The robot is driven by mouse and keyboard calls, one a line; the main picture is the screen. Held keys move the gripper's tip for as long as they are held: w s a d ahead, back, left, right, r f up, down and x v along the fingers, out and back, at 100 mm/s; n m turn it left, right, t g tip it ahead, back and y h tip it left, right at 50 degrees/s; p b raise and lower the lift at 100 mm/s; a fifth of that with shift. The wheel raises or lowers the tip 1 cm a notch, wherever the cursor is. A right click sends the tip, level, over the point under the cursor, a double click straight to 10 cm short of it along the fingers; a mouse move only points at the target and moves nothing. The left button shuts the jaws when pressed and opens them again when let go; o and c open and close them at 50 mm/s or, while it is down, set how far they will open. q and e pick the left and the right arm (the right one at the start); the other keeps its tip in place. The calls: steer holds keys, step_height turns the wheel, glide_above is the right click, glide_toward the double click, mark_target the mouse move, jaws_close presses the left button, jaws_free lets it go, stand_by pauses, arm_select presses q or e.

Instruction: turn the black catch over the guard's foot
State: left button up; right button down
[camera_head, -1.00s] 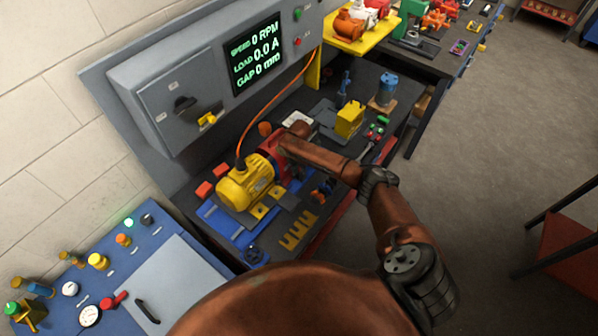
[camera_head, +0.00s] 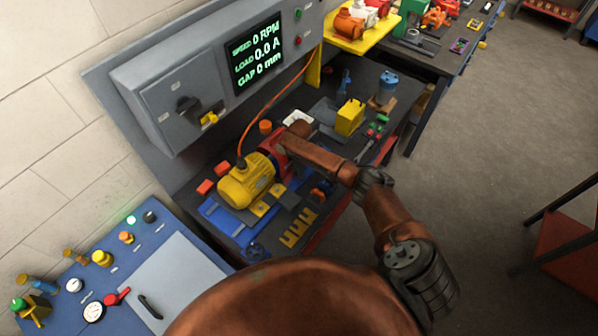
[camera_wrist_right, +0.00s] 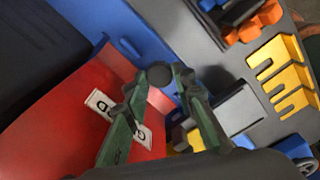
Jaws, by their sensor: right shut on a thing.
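The red guard (camera_wrist_right: 60,125) fills the left of the right wrist view, with white tags on its face. In the head view the guard (camera_head: 272,147) stands beside the yellow motor (camera_head: 246,183), partly behind my right arm. The black catch (camera_wrist_right: 159,73) shows as a dark round end at the blue base, by the guard's edge. My right gripper (camera_wrist_right: 160,88) has its two dark green fingers closed on the catch from both sides. The guard's foot and the catch's exact angle are hidden by the fingers. My left gripper is out of view.
Yellow slotted shims (camera_wrist_right: 284,75) lie on a grey plate, also in the head view (camera_head: 297,230). An orange cable (camera_head: 270,110) runs from the motor to the panel. The blue console (camera_head: 75,275) stands at the lower left. Open floor is at the right.

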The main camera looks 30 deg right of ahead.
steer(key=shift+w+d, duration=0.1)
steer(key=shift+d, duration=0.05)
steer(key=c, duration=1.6)
jaws_free()
steer(key=shift+r, duration=0.1)
step_height(320, 180, up, 12)
steer(key=shift+f, duration=0.1)
